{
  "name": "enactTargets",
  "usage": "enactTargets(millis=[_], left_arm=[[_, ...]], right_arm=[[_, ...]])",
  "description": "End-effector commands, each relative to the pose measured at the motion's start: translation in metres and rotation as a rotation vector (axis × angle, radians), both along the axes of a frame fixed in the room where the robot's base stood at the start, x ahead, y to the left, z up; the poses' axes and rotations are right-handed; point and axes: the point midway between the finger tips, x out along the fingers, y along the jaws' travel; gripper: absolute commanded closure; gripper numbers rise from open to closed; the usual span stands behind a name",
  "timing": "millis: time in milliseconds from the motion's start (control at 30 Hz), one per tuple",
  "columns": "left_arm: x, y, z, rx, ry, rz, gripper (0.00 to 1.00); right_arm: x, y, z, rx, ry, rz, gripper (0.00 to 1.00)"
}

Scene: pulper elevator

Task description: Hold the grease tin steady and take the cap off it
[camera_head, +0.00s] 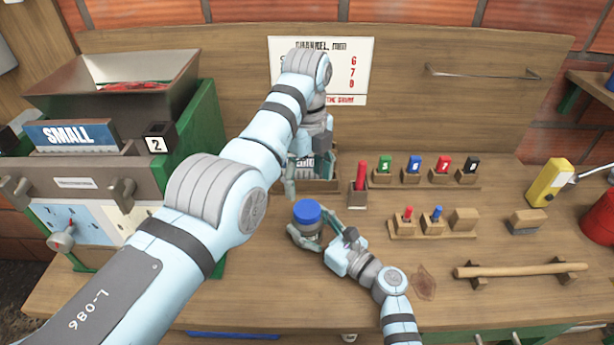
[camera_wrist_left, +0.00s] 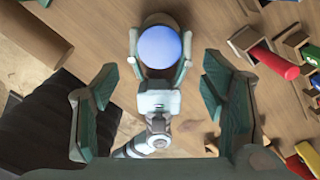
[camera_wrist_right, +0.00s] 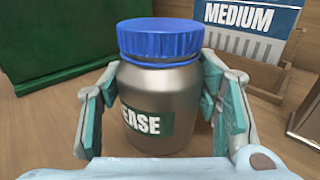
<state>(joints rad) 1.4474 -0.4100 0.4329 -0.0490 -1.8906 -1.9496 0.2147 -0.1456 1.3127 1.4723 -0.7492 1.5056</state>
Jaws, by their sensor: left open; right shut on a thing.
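The grease tin (camera_wrist_right: 160,95) is a silver jar with a dark green label, upright in the right wrist view. Its blue cap (camera_wrist_right: 159,39) sits on top; the cap also shows in the head view (camera_head: 307,211) and from above in the left wrist view (camera_wrist_left: 160,47). My right gripper (camera_head: 312,236) is shut around the tin's body, one finger on each side, below the cap. My left gripper (camera_wrist_left: 165,85) is open and empty. In the head view it hangs above and behind the tin, its fingers partly hidden by my left arm.
A green machine with a steel hopper (camera_head: 120,85) stands at the left. Wooden holders with coloured pieces (camera_head: 425,172) stand at the back right. A red-handled piece (camera_head: 361,175) stands in a block near my left gripper. A wooden bar (camera_head: 520,269) lies at the right front.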

Motion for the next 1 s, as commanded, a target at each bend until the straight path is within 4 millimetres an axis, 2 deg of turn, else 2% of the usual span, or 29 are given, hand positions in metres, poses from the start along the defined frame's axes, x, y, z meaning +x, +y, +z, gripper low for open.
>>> enactTargets(millis=[300, 400, 700, 1000], left_arm=[[0.0, 0.001, -0.059, -0.001, 0.005, -0.017, 0.34], [0.0, 0.0, -0.071, -0.001, 0.003, -0.017, 0.34], [0.0, 0.0, -0.077, 0.0, 0.001, -0.015, 0.36], [0.0, 0.0, -0.077, -0.001, 0.001, -0.015, 0.84]], right_arm=[[0.0, 0.0, 0.0, 0.0, 0.0, 0.0, 1.0], [0.0, 0.0, 0.0, 0.0, 0.0, 0.0, 1.0], [0.0, 0.0, 0.0, -0.001, 0.001, 0.0, 1.0], [0.0, 0.0, 0.0, 0.0, 0.0, 0.0, 1.0]])
